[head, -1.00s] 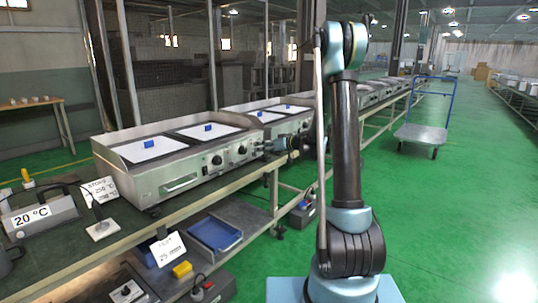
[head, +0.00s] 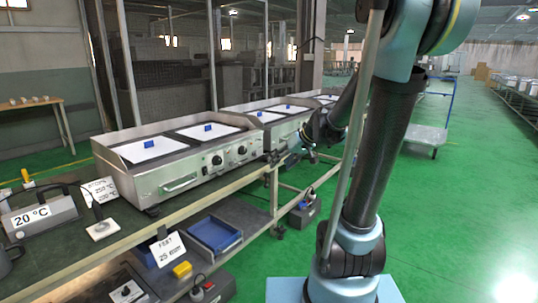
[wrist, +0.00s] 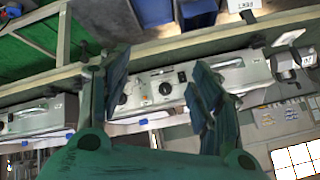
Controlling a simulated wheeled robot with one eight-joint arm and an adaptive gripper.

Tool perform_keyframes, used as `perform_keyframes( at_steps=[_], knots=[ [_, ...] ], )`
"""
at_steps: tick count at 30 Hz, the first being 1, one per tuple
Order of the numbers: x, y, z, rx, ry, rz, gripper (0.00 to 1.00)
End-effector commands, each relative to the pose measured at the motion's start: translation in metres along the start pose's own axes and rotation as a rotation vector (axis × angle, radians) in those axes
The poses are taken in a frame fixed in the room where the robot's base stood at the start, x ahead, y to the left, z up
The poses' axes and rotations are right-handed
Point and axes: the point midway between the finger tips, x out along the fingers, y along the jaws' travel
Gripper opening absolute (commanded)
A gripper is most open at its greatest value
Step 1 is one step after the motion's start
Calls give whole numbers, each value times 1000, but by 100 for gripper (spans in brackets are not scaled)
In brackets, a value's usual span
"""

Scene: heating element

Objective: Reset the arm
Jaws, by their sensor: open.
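My gripper (head: 280,160) is at the right end of the nearest steel griddle (head: 180,187), close to its front edge in the head view. How far apart they are is hard to tell there. In the wrist view my gripper (wrist: 158,85) has its two dark green fingers spread, with nothing held between them. The griddle's front panel with black knobs (wrist: 165,88) shows beyond the gap, upside down. My arm is bent, with its elbow at the top of the head view.
A bench (head: 225,187) carries a row of griddles. A grey box marked 20 °C (head: 40,217) and a card marked 250 °C (head: 101,191) stand at left. Blue trays (head: 214,234) are on the lower shelf. A blue-handled cart (head: 420,134) stands on the open green floor.

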Motion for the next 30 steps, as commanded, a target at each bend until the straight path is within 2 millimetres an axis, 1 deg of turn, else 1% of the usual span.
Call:
perform_keyframes(
  at_steps=[1, 7, 15, 24, 27, 30],
  knots=[
    [-7, -3, 15, 13, -21, 18, 58],
    [-32, -7, 68, 74, -105, 98, 58],
    [-60, -7, 143, 163, -205, 223, 58],
    [-87, 0, 227, 266, -298, 381, 58],
    [-94, 4, 252, 298, -323, 432, 58],
    [-100, 7, 271, 324, -339, 475, 58]
  ],
)
